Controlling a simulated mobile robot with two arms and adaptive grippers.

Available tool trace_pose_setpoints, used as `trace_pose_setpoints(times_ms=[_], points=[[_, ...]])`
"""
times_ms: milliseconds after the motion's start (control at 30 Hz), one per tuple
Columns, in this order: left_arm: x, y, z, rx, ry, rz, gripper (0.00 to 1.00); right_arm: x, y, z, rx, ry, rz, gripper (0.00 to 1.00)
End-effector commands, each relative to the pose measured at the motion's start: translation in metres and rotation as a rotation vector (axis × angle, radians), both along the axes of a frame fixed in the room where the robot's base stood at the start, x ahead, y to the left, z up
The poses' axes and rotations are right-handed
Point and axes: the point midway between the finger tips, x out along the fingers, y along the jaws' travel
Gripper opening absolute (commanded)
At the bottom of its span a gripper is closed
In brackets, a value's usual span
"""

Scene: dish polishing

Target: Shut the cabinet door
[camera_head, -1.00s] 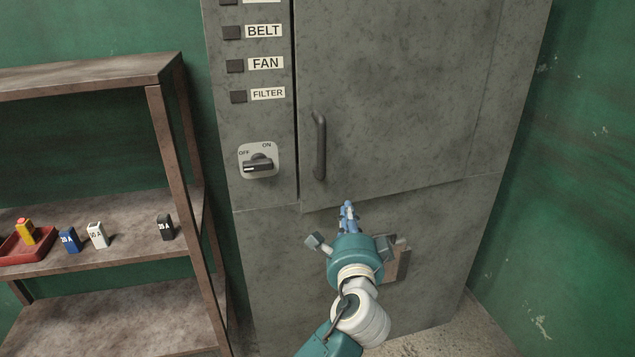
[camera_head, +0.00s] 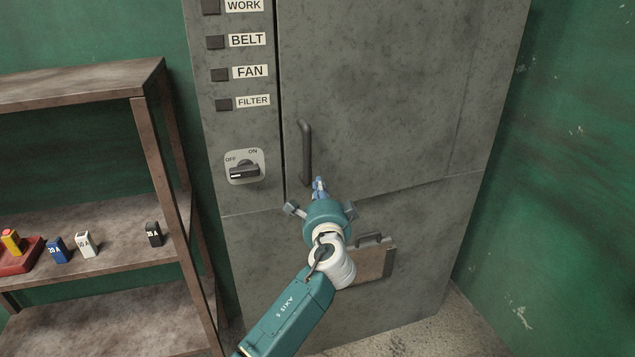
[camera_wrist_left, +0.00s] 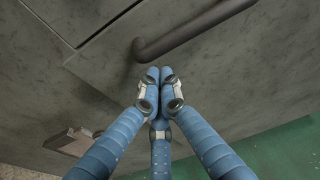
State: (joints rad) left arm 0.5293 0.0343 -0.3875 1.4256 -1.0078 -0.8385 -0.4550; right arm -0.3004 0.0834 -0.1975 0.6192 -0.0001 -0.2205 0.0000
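The grey cabinet door (camera_head: 400,90) fills the upper right of the cabinet front in the head view. It looks nearly flush, with a dark gap along its left edge; whether it is fully shut I cannot tell. Its dark bar handle (camera_head: 306,152) stands upright near that edge. My left gripper (camera_head: 319,182) is at the lower end of the handle, just right of it. In the wrist view, the blue fingers (camera_wrist_left: 160,82) are together with nothing between them, close beside the handle (camera_wrist_left: 195,30). Whether they touch the door is unclear. My right gripper is not in view.
A shelf (camera_head: 110,240) at left holds small fuse-like blocks and a red tray (camera_head: 28,258).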

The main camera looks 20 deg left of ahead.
Motion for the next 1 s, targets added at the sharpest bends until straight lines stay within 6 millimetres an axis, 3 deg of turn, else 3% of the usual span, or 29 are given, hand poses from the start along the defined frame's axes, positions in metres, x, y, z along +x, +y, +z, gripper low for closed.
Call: trace_pose_setpoints(times_ms=[467, 800, 1000], points=[[0.004, 0.007, -0.001, 0.0, 0.0, 0.0, 0.0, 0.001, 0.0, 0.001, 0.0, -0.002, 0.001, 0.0], [0.044, 0.048, -0.002, 0.001, -0.001, 0.0, 0.0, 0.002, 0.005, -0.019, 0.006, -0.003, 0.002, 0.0], [0.048, 0.054, 0.002, 0.0, -0.003, 0.003, 0.0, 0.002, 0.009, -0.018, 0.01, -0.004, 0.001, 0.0]])
